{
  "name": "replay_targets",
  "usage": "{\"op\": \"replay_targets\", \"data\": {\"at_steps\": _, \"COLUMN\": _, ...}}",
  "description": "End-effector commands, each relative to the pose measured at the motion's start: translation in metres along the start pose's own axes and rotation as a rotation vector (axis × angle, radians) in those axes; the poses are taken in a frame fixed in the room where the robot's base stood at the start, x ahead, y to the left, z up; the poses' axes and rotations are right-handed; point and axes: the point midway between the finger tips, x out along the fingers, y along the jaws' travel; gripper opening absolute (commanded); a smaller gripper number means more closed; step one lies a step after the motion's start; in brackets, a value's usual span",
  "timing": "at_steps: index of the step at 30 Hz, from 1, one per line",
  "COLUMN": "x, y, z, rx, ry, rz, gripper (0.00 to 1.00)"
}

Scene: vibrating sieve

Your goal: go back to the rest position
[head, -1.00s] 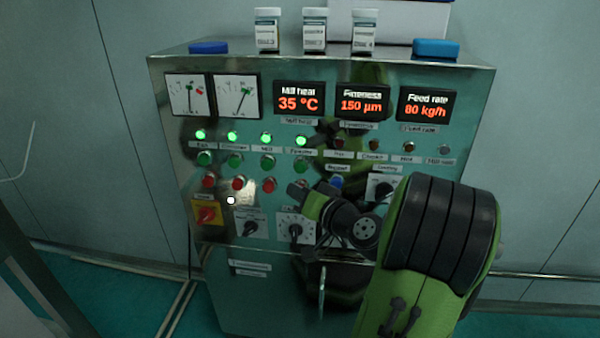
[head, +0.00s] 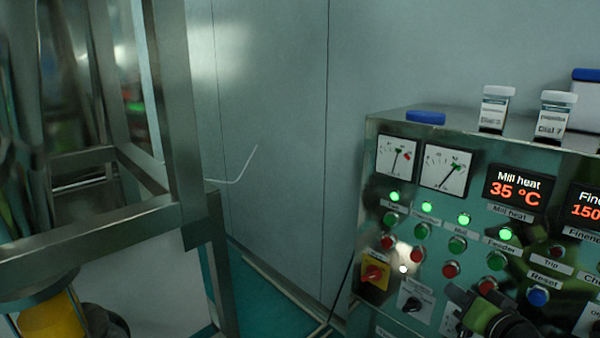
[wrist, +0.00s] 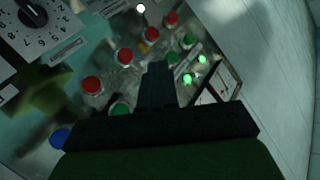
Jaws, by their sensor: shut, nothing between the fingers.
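My gripper (head: 462,297) shows at the lower right of the head view, in front of the lower part of the control panel (head: 461,165). Most of my arm is out of that view. In the wrist view my gripper (wrist: 158,75) is shut and empty, with its dark fingers together. Behind it are several red and green buttons, lit green lamps and a dial (wrist: 32,14). I cannot tell whether the fingers touch the panel.
A steel frame (head: 180,130) stands at the left, with a yellow part (head: 52,318) low inside it. White jars (head: 495,108) and a blue lid (head: 425,117) sit on the cabinet top. Bare wall (head: 275,110) and some floor show between frame and cabinet.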

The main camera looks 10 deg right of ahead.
Motion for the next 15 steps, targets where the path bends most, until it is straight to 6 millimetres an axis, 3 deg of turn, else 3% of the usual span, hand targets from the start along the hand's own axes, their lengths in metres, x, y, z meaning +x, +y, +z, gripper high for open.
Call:
{"op": "replay_targets", "data": {"at_steps": 1, "x": 0.006, "y": -0.031, "z": 0.021, "rx": -0.074, "ry": -0.1, "rz": -0.023, "gripper": 0.0}}
{"op": "replay_targets", "data": {"at_steps": 3, "x": 0.004, "y": -0.067, "z": 0.058, "rx": -0.182, "ry": -0.262, "rz": -0.025, "gripper": 0.0}}
{"op": "replay_targets", "data": {"at_steps": 6, "x": -0.017, "y": -0.103, "z": 0.103, "rx": -0.327, "ry": -0.454, "rz": 0.004, "gripper": 0.0}}
{"op": "replay_targets", "data": {"at_steps": 10, "x": -0.061, "y": -0.128, "z": 0.14, "rx": -0.465, "ry": -0.618, "rz": 0.071, "gripper": 0.0}}
{"op": "replay_targets", "data": {"at_steps": 15, "x": -0.115, "y": -0.135, "z": 0.16, "rx": -0.542, "ry": -0.713, "rz": 0.151, "gripper": 0.0}}
